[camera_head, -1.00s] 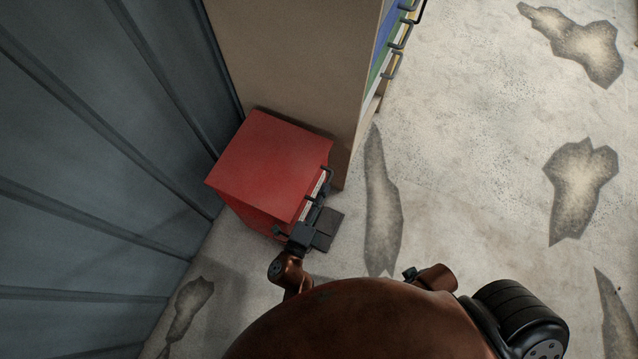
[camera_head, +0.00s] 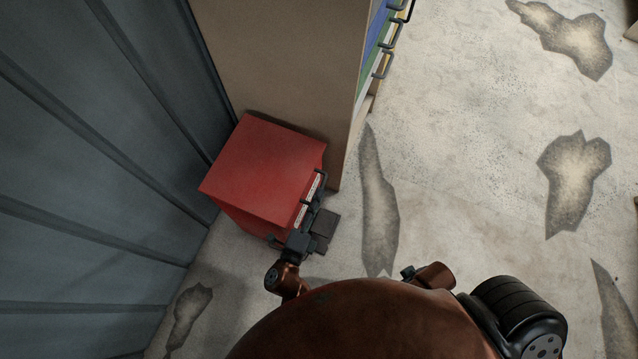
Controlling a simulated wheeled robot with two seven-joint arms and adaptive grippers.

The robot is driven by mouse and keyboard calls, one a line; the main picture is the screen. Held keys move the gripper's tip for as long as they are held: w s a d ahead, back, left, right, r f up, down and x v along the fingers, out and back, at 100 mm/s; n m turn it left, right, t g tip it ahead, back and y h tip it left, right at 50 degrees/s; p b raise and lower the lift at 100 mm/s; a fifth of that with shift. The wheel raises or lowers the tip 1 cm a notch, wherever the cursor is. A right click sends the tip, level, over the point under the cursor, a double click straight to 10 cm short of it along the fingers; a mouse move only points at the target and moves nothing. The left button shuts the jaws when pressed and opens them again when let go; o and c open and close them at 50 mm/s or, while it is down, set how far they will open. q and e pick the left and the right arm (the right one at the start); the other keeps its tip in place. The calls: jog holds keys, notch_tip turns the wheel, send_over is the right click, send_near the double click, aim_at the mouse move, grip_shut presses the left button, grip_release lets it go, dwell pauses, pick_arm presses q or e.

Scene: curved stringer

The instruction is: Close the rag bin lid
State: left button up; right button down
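The red rag bin (camera_head: 264,170) stands on the floor against the cabinet side, next to the grey wall. Its flat red top looks level, with no gap that I can make out from above. A white label strip (camera_head: 306,202) and a dark handle show on its front right side. A dark pedal (camera_head: 326,226) juts out at its foot. My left gripper (camera_head: 303,226) is at the bin's front, by the label and above the pedal. I cannot tell whether its fingers touch the bin or are open. My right gripper is not visible.
A tall beige cabinet (camera_head: 285,60) with coloured drawers and dark handles stands behind the bin. The corrugated grey wall (camera_head: 90,180) is close on the left. The stained concrete floor (camera_head: 460,170) to the right is clear.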

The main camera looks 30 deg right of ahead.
pick_arm(q)
jog(key=v, duration=1)
jog(key=shift+s+a, duration=0.25)
jog(key=shift+s, duration=0.05)
jog(key=shift+a, duration=0.1)
